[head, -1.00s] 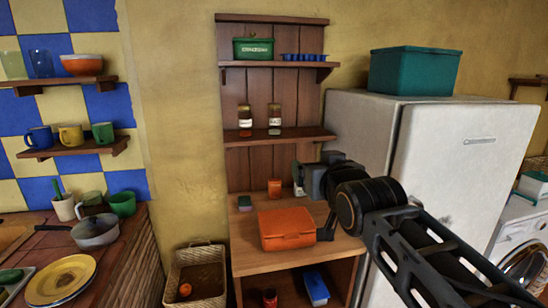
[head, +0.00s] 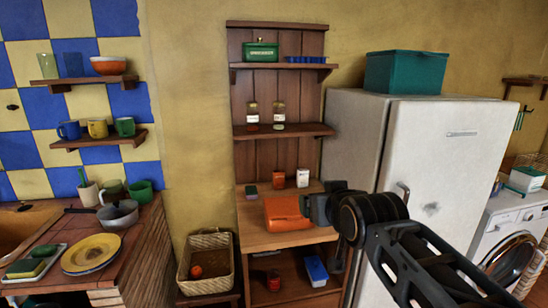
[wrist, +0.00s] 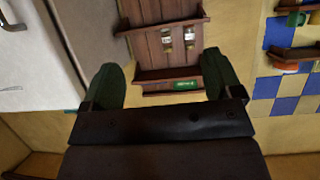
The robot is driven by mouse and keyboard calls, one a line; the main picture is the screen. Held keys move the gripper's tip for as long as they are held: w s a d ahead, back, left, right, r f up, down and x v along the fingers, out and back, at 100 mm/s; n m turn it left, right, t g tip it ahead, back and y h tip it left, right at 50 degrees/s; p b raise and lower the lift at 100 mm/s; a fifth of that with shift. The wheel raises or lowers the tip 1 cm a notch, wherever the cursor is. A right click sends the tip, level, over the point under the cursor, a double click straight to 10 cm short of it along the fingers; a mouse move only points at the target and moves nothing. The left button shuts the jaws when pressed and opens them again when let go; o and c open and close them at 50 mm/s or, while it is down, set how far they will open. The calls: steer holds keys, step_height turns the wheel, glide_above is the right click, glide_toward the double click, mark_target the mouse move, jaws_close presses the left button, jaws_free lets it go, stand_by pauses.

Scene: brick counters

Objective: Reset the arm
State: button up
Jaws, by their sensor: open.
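The wrist picture looks upside down. Between the fingers it shows the upper shelf with a green container (wrist: 185,85) and two jars (wrist: 178,37) beyond. In the head view my gripper overlaps the right end of an orange box (head: 285,213); I cannot tell the gap between them.
The orange box lies on the wooden counter (head: 262,240). A white fridge (head: 450,150) with a teal bin (head: 405,72) on top stands right of the shelves. A wicker basket (head: 207,280) sits on the left. A washing machine (head: 515,235) is at the far right.

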steer(key=s+d+f+g+h+p, duration=0.1)
steer(key=s+d+f+g+p, duration=0.1)
steer(key=s+f+g, duration=0.2)
steer(key=s+d+f+m+g+p, duration=0.1)
steer(key=s+d+f+g+p, duration=0.1)
steer(key=s+f+g, duration=0.3)
steer(key=s+d+f, duration=0.1)
steer(key=s+f, duration=0.3)
steer(key=f, duration=0.5)
steer(key=shift+s+d+m+h, duration=0.25)
steer(key=shift+s+m+h, duration=0.05)
steer(key=shift+s+h, duration=0.1)
